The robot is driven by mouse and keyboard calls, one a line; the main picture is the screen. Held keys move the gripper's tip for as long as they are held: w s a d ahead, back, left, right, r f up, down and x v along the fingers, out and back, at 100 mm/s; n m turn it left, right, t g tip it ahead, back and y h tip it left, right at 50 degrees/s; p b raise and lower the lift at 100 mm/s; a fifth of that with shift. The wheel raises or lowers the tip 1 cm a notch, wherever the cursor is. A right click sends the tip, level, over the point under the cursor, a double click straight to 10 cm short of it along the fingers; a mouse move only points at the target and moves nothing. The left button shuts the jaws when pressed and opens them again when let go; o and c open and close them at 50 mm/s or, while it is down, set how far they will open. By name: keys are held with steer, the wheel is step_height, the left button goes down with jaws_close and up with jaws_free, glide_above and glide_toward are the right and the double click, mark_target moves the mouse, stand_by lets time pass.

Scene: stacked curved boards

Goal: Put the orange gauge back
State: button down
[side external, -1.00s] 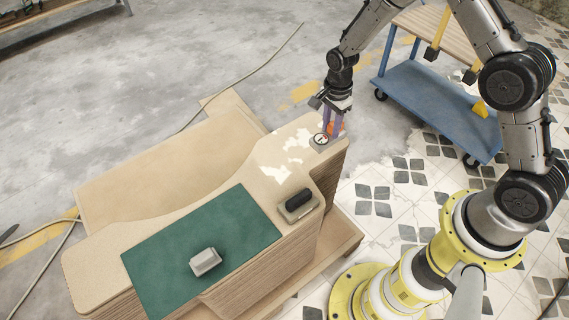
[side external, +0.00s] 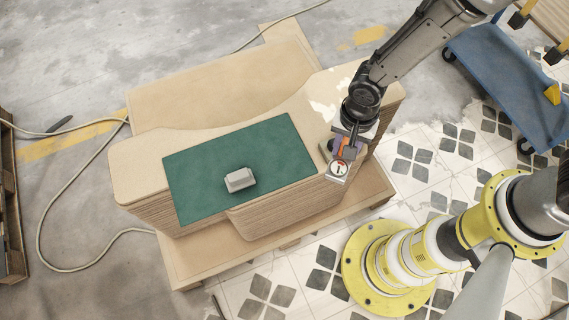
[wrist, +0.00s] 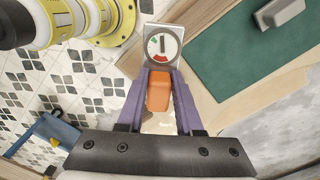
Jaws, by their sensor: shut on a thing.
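The orange gauge (wrist: 158,92) has an orange body and a grey square end with a round white dial marked red and green. My gripper (wrist: 162,76) is shut on its orange body with two purple fingers, and the dial end sticks out beyond the fingertips. In the side view the gauge's dial (side external: 338,168) is near the front edge of the stacked boards (side external: 290,210), right of the green mat (side external: 205,194). I cannot tell its height above the boards. A dark thing (side external: 327,148) shows partly behind my gripper (side external: 346,150).
A grey block (side external: 240,181) rests on the green mat and shows at the top of the wrist view (wrist: 278,12). A wooden pallet base (side external: 195,265) surrounds the boards. A blue cart (side external: 500,75) stands at the right. The tan board's left part is clear.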

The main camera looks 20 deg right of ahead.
steer(key=shift+s+a, duration=0.15)
steer(key=shift+a, duration=0.3)
steer(key=w+a+f, duration=0.8)
steer(key=w+f, duration=0.1)
steer(key=w, duration=0.1)
steer(key=shift+w+a+f, duration=0.1)
steer(key=shift+a+f, duration=0.1)
steer(key=shift+a, duration=0.2)
steer(key=shift+w+a+f, duration=0.1)
steer(key=shift+w+f, duration=0.05)
steer(key=shift+f, duration=1.55)
steer(key=shift+f, duration=0.15)
steer(key=c, duration=0.6)
jaws_free()
steer(key=shift+o, duration=0.2)
step_height(320, 180, up, 12)
